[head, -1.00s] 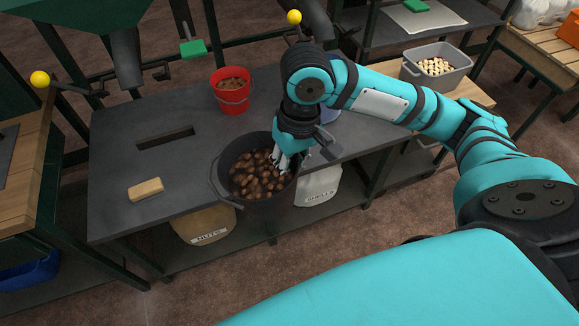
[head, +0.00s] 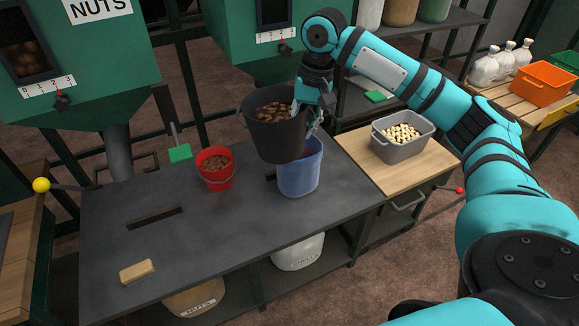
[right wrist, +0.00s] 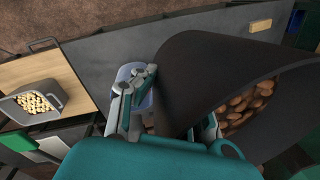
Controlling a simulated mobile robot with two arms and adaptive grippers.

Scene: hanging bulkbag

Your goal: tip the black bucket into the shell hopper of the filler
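The black bucket (head: 277,142), filled with brown pieces, hangs upright above the dark table, in front of the blue bucket and partly overlapping it in the head view. My right gripper (head: 307,113) is shut on the black bucket's right rim. In the right wrist view, the gripper (right wrist: 170,122) has its fingers either side of the bucket's wall (right wrist: 195,80). A green hopper (head: 225,45) stands behind the bucket, with a dark window and a number scale; no name shows on it. Another green hopper (head: 95,55), labelled NUTS, stands at left. My left gripper is out of view.
A red bucket (head: 217,180) and a blue bucket (head: 299,180) stand on the dark table (head: 230,235), with a tan block (head: 137,271) near the front left. A grey bin (head: 400,150) of pale pieces sits on the wooden top at right. The table's front middle is clear.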

